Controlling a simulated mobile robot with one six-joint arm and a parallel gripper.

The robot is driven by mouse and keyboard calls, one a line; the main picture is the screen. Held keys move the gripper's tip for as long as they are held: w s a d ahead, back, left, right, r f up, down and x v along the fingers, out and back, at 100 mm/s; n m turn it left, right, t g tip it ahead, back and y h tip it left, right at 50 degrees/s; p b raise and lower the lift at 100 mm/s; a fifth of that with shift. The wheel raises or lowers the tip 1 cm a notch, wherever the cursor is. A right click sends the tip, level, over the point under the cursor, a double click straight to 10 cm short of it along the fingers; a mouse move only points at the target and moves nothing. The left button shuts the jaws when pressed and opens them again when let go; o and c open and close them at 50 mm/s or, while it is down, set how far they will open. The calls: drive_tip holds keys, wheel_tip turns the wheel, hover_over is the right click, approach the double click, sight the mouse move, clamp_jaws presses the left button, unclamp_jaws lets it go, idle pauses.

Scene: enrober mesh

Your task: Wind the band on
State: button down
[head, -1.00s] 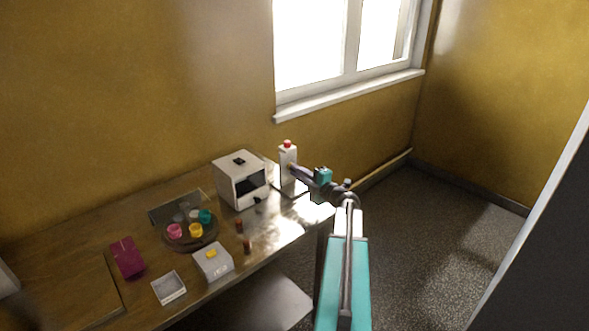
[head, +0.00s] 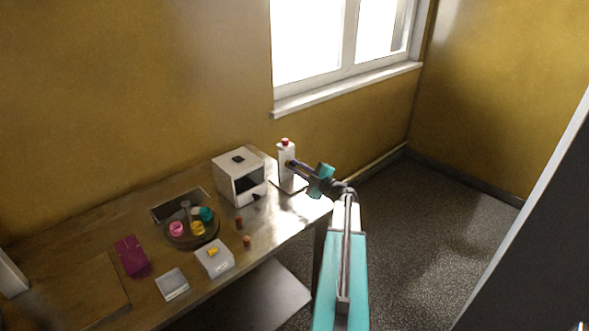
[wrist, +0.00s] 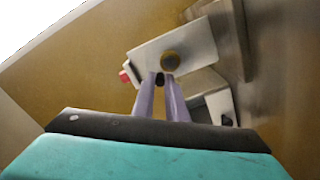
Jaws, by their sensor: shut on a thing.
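A white upright unit (head: 285,150) with a red button on top stands at the right end of the table. In the wrist view, the unit (wrist: 198,42) shows tilted, with a round brass-brown knob (wrist: 170,61) on its face. My gripper (head: 291,164) reaches to this face from the right. In the wrist view, the two pale purple fingers of my gripper (wrist: 160,82) are shut on a small dark peg (wrist: 159,79) beside the knob. Whether the peg is joined to the knob is hard to tell. No band can be clearly made out.
A white box machine (head: 240,182) with a dark window stands left of the unit. A round tray (head: 181,238) with coloured cups, a small box with a yellow top (head: 213,252), a pale open tray (head: 172,287) and a magenta packet (head: 131,256) lie further left. Two small brown pieces lie near the front edge.

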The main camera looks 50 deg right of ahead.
drive_tip(key=shift+f, duration=0.15)
drive_tip(key=c, duration=1.8)
unclamp_jaws()
drive_tip(key=shift+o, duration=0.2)
drive_tip(key=s+a+b, duration=0.1)
drive_tip(key=s+b, duration=0.3)
drive_tip(key=s, duration=1)
drive_tip(key=shift+w, duration=0.1)
